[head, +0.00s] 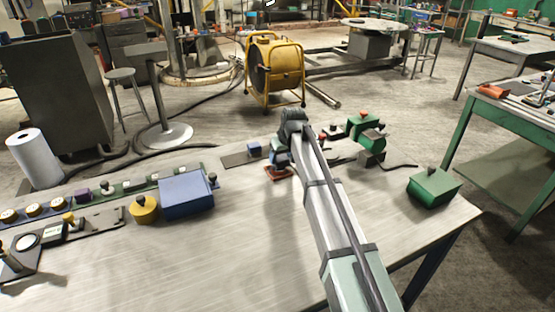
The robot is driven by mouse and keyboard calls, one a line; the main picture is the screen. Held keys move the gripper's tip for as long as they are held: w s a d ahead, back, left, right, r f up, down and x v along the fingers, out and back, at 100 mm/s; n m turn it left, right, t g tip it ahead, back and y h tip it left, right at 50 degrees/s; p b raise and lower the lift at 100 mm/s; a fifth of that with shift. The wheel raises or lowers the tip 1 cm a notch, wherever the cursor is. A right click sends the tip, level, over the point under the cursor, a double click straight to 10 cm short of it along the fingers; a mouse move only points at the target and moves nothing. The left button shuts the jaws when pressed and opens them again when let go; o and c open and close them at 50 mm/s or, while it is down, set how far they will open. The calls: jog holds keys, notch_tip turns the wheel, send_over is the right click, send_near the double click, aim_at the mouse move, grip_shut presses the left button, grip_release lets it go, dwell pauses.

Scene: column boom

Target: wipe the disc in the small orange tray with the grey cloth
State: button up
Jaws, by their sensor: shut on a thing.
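At this size I cannot tell whether the cloth touches anything. The disc is not visible; the gripper covers the inside of the tray.
Left of the tray are a dark flat plate with a blue block (254,149) and a larger blue box (187,194). A green machine (364,131) stands close to the right, a green box (434,187) near the right edge. A paper roll (34,158) stands far left. The front middle is clear.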

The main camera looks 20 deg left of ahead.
jog(key=shift+w+d+r, duration=0.1)
jog(key=shift+w+d, duration=0.1)
jog(key=shift+w, duration=0.5)
jog(key=shift+s+r, duration=0.1)
jog(key=shift+r, duration=3.85)
